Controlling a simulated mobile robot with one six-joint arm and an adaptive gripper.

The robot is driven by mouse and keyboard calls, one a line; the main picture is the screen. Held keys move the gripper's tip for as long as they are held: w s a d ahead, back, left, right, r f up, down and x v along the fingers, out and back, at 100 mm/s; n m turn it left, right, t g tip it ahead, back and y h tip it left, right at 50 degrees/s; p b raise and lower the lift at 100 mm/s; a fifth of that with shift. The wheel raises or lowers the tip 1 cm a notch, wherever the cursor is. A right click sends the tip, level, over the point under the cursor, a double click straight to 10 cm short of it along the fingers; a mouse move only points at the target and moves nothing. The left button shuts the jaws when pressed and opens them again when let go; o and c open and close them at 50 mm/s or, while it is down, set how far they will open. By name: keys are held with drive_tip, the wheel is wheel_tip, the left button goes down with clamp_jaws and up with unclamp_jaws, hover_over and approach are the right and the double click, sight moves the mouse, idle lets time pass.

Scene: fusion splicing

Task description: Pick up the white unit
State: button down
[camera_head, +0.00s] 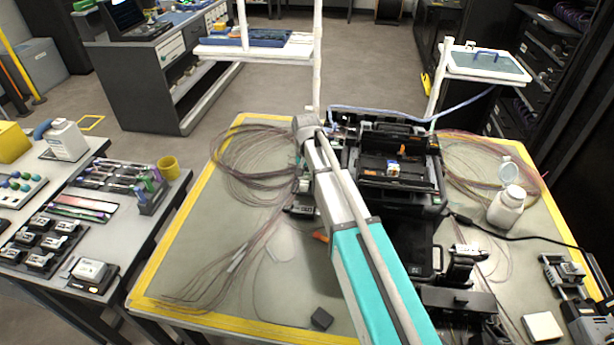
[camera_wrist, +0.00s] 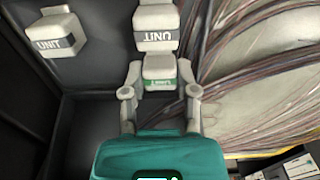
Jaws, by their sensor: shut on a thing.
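In the wrist view, my gripper (camera_wrist: 160,88) has its two fingers on either side of a white unit (camera_wrist: 160,68) with a green label band. It is shut on this unit. A second white unit (camera_wrist: 157,22) with a grey "UNIT" band sits just beyond it, very close. A third white unit (camera_wrist: 60,32) with a grey band sits apart at the upper left, on a dark surface. In the head view, my arm reaches across the work table, and the fingers and held unit cannot be made out there.
A black splicing machine (camera_head: 395,180) stands just right of my arm on the yellow-edged table (camera_head: 190,235). Loose fibre coils (camera_head: 250,165) lie left of it, and fibres (camera_wrist: 255,60) run close to the right finger. A white bottle (camera_head: 506,208) stands at the right.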

drive_tip(key=shift+r, duration=0.2)
wheel_tip(320, 180, up, 2)
drive_tip(key=shift+r+p, duration=0.1)
drive_tip(key=shift+p, duration=1.15)
drive_tip(key=s+r+p, duration=0.1)
drive_tip(key=r+p, duration=0.1)
drive_tip(key=s+r+p, duration=0.4)
drive_tip(key=shift+a+r+p, duration=0.25)
drive_tip(key=shift+r+p, duration=0.1)
drive_tip(key=s+a+r+p, duration=0.1)
drive_tip(key=s+r+p, duration=0.2)
drive_tip(key=s, duration=0.6)
drive_tip(key=shift+r+p, duration=0.35)
drive_tip(key=shift+p, duration=0.05)
